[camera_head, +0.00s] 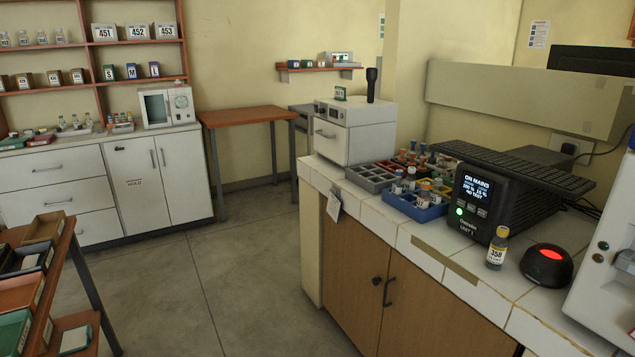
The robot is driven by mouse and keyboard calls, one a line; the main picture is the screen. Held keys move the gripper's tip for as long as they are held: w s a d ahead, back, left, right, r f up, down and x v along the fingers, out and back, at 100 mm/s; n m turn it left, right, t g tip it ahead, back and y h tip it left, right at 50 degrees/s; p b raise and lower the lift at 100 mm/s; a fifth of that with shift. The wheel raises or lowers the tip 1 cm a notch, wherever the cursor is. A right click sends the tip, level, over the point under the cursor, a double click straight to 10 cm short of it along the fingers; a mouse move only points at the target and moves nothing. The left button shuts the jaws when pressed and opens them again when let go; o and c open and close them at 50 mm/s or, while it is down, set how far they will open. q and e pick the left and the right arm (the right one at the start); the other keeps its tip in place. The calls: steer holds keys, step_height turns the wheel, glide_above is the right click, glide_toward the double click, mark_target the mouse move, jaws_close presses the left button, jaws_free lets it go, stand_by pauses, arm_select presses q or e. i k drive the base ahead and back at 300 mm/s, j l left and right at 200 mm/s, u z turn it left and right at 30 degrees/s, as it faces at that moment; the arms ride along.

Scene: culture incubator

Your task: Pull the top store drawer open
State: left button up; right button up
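A white cabinet stands at the back left with a stack of drawers. Its top drawer (52,172) has a dark bar handle and looks closed, with its front flush. The middle drawer (50,203) and the bottom drawer (98,227) below it also look closed. A small white unit (372,128) on the right counter has a front panel with a handle, also closed. No label in view says which one is the store drawer. Neither of my grippers is in view.
The tiled counter (408,232) on the right holds vial racks (372,178), a black unit (500,190), bottle 358 (497,250) and a red-lit button (547,264). A tray rack (75,262) stands front left. The floor (220,290) between is clear.

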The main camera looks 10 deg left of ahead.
mark_target(38, 169)
steer(key=i+j+u, duration=0.1)
steer(key=i+u, duration=1)
steer(key=i, duration=0.3)
steer(key=i+l+u, duration=0.1)
steer(key=i+u, duration=0.15)
steer(key=i, duration=0.35)
steer(key=i+u, duration=0.1)
steer(key=i, duration=0.7)
steer(key=i+l, duration=0.15)
steer(key=i, duration=0.65)
steer(key=i+u, duration=0.15)
steer(key=i, duration=0.6)
steer(key=i+l+u, duration=0.15)
steer(key=i, duration=0.25)
steer(key=i+l+u, duration=0.15)
steer(key=i+l, duration=0.1)
steer(key=i, duration=0.1)
